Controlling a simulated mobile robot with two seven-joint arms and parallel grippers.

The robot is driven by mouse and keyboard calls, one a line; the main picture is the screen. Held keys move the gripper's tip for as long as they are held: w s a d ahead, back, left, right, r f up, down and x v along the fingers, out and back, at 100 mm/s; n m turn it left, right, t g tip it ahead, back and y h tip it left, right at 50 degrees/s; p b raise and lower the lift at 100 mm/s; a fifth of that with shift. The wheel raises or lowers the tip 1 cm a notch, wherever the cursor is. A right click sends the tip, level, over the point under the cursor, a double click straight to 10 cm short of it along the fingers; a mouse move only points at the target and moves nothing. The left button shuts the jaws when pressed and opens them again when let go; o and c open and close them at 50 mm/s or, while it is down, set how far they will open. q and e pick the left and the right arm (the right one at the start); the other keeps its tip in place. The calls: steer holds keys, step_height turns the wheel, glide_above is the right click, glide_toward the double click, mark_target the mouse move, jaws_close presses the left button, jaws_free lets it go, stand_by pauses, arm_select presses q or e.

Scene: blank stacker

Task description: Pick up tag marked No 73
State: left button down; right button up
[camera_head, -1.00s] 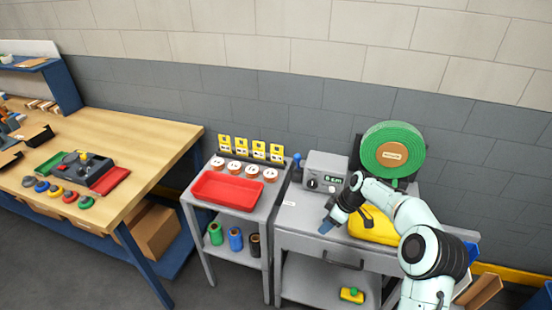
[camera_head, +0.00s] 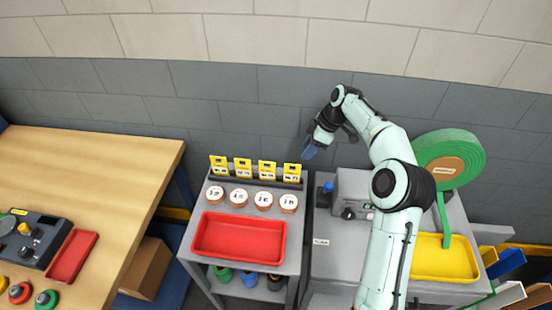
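Several yellow tags stand in a row on a dark rack (camera_head: 255,182) at the back of the small grey cart: a far-left tag (camera_head: 219,166), a second tag (camera_head: 243,168), a third tag (camera_head: 267,171) and a far-right tag (camera_head: 292,173). Their printed numbers are too small to read surely, so I cannot tell which is No 73. My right gripper (camera_head: 310,151) is above and just right of the far-right tag, pointing down and left, with no tag seen in it. Its finger gap does not show clearly. My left gripper is out of view.
Numbered round pieces (camera_head: 239,198) line up in front of the rack. A red tray (camera_head: 240,237) fills the cart's front. On the right are a grey device (camera_head: 352,190), a green reel (camera_head: 450,158) and a yellow tray (camera_head: 440,262). A wooden bench (camera_head: 85,180) is left.

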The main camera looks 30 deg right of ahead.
glide_above(288, 171)
steer(key=s+d, duration=0.2)
step_height(288, 171, down, 7)
steer(key=x, duration=0.2)
steer(key=w+x, duration=0.1)
steer(key=x, duration=0.2)
steer(key=shift+w+a+f, duration=0.1)
steer(key=shift+f, duration=0.1)
jaws_close()
